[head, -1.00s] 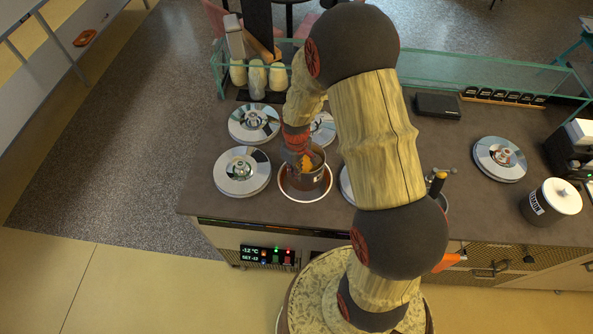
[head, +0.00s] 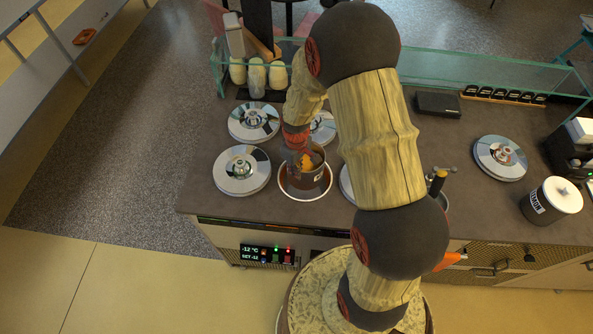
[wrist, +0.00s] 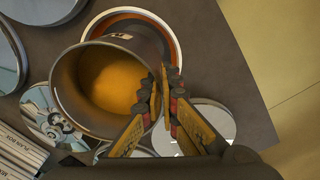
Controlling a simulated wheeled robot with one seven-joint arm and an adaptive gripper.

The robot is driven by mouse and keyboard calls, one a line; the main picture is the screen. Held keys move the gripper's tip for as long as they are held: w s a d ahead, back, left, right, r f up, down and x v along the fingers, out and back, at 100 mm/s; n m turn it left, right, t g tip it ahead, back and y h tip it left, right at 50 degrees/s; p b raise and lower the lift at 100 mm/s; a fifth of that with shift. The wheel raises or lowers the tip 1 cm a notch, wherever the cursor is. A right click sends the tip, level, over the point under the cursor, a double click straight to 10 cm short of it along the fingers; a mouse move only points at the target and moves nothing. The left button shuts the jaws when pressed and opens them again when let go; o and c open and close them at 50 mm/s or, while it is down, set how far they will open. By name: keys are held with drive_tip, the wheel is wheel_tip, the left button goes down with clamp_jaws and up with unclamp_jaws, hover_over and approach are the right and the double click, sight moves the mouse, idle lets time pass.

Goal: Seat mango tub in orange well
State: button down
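The mango tub (wrist: 68,92) is a dark metal pot with orange gelato inside, and its mouth faces the wrist camera. My gripper (wrist: 164,98) is shut on the tub's wall at its right side in the wrist view. In the head view the tub (head: 309,164) hangs from my gripper over the back part of an open well (head: 292,193). The well has a pale outer rim and a brown-orange inside. In the wrist view the well's orange-lined rim (wrist: 172,36) shows beyond the tub, offset from it. The tub hides part of the well.
Shiny round lids (head: 242,171) cover wells to the left, behind (head: 254,122) and far right (head: 500,158). A white-lidded canister (head: 551,201) stands at the right. A glass guard (head: 480,75) runs along the counter's back. My arm hides the counter's middle.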

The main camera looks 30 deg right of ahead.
drive_tip(key=shift+w, duration=0.1)
idle(0.6)
drive_tip(key=b, duration=0.4)
hover_over(297, 187)
drive_tip(key=shift+w+f, duration=0.15)
drive_tip(key=shift+f, duration=1)
drive_tip(key=shift+w+f, duration=0.15)
drive_tip(key=shift+f, duration=1.3)
drive_tip(key=shift+f+b, duration=2.3)
drive_tip(key=shift+f, duration=0.85)
drive_tip(key=shift+f+b, duration=0.3)
drive_tip(key=shift+f, duration=0.05)
